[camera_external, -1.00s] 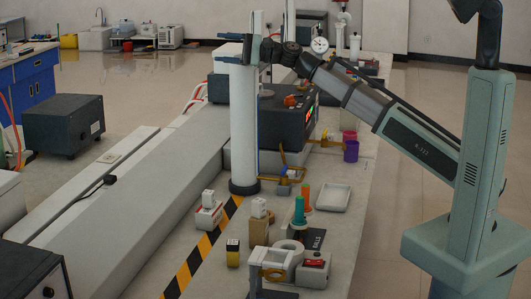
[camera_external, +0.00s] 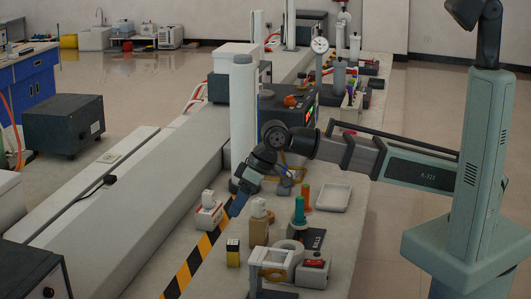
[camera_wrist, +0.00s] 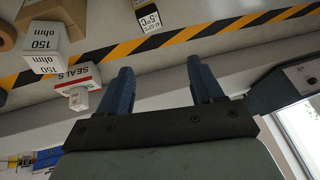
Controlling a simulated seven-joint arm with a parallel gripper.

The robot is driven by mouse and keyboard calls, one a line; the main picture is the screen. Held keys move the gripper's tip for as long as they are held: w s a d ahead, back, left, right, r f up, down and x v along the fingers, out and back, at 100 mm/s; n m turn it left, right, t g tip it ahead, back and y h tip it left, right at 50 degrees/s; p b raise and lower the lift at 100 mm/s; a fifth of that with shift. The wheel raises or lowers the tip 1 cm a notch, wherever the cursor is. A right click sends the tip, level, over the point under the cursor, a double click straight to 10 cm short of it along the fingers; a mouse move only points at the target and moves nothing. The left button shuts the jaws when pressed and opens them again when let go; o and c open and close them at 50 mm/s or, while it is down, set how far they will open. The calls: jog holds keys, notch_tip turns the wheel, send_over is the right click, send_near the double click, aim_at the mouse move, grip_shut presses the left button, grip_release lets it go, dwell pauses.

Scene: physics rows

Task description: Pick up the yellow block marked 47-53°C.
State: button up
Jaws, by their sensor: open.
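The yellow block (camera_external: 233,253) is small, with a dark-and-white label, and stands on the bench beside the black-and-yellow tape. In the wrist view a label-bearing block (camera_wrist: 148,15) is at the top edge, partly cut off; part of an upside-down temperature marking shows. My gripper (camera_external: 236,206) is above the bench, behind and above the yellow block in the external view, apart from it. In the wrist view my gripper (camera_wrist: 163,78) has two blue fingers spread wide with nothing between them.
Left of my fingers in the wrist view are a white 150 ohm block (camera_wrist: 42,62) and a SEALS box (camera_wrist: 66,84). A beige box (camera_external: 258,228) stands right of the yellow block. A white column (camera_external: 243,110) rises behind. Several small items crowd the right.

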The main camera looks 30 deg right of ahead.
aim_at(231, 252)
jog(key=shift+n+t+h, duration=0.3)
jog(key=shift+n+h, duration=0.5)
jog(key=shift+h, duration=0.1)
jog(key=f, duration=0.3)
jog(key=a+f, duration=0.1)
jog(key=f, duration=0.2)
jog(key=s+f, duration=0.1)
jog(key=f, duration=0.3)
jog(key=shift+a+f, duration=0.1)
jog(key=shift+a, duration=0.1)
jog(key=shift+w+x, duration=0.2)
jog(key=shift+x, duration=2.45)
jog(key=shift+c, duration=0.2)
jog(key=c, duration=1)
